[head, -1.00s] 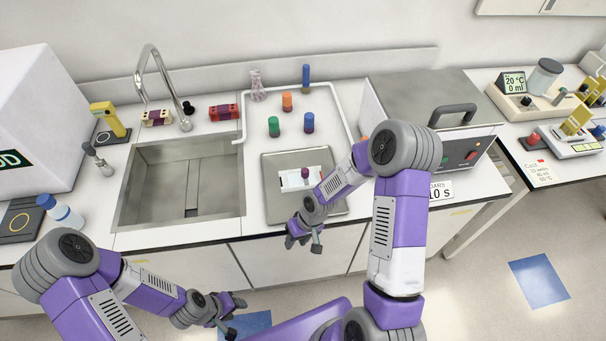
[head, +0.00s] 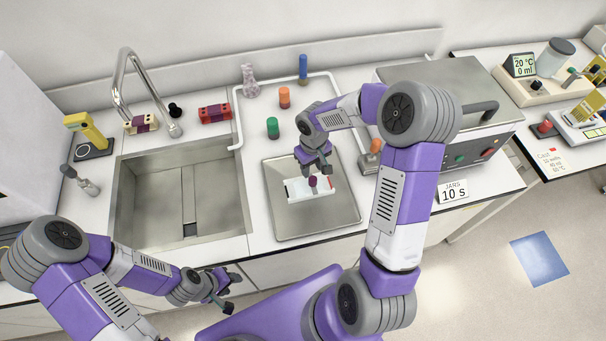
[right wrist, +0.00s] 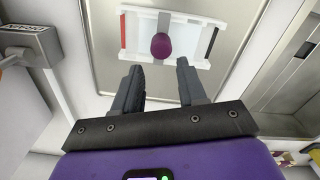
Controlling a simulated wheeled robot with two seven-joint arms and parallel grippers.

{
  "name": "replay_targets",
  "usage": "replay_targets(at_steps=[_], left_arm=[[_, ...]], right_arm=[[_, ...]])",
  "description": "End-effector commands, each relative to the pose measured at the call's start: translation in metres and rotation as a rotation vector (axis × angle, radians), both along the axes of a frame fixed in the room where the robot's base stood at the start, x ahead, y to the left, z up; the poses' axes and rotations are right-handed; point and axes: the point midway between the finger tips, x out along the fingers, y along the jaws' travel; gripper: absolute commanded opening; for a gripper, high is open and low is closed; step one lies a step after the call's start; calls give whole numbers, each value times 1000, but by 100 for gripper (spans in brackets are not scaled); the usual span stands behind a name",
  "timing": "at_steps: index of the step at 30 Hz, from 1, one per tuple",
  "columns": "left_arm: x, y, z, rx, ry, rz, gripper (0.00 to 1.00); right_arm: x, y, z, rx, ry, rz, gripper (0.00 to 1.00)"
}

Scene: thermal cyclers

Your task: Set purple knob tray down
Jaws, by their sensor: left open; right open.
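The purple knob tray is a small white tray (head: 297,194) with a purple knob (head: 313,182) on it. It lies on a grey metal plate (head: 285,222) on the counter, right of the sink. In the right wrist view the tray (right wrist: 196,52) has a dark red strip at one end and a black strip at the other, with the knob (right wrist: 161,46) between. My right gripper (head: 318,167) is open just above the knob; its fingers (right wrist: 163,88) are apart, with the knob just beyond their tips. My left gripper (head: 226,298) is open and empty in front of the counter.
A green (head: 272,128) and an orange (head: 284,97) cylinder, a blue-topped one (head: 303,69) and a pale lilac flask (head: 250,81) stand behind the plate. The sink (head: 140,200) is on the left; a metal machine with a handle (head: 480,113) is on the right.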

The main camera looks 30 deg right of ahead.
Motion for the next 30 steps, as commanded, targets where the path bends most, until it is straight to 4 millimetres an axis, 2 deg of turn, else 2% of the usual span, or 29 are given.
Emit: replay_targets(at_steps=[15,24,26,30], left_arm=[[0,0,1,0,1,0,46],[0,0,1,0,1,0,46],[0,0,1,0,1,0,46],[0,0,1,0,1,0,46]], right_arm=[[-3,3,-67,2,3,0,41],[-3,3,-72,2,1,-2,41],[-3,3,-72,2,1,-1,33],[-3,3,-71,2,1,-1,12]])
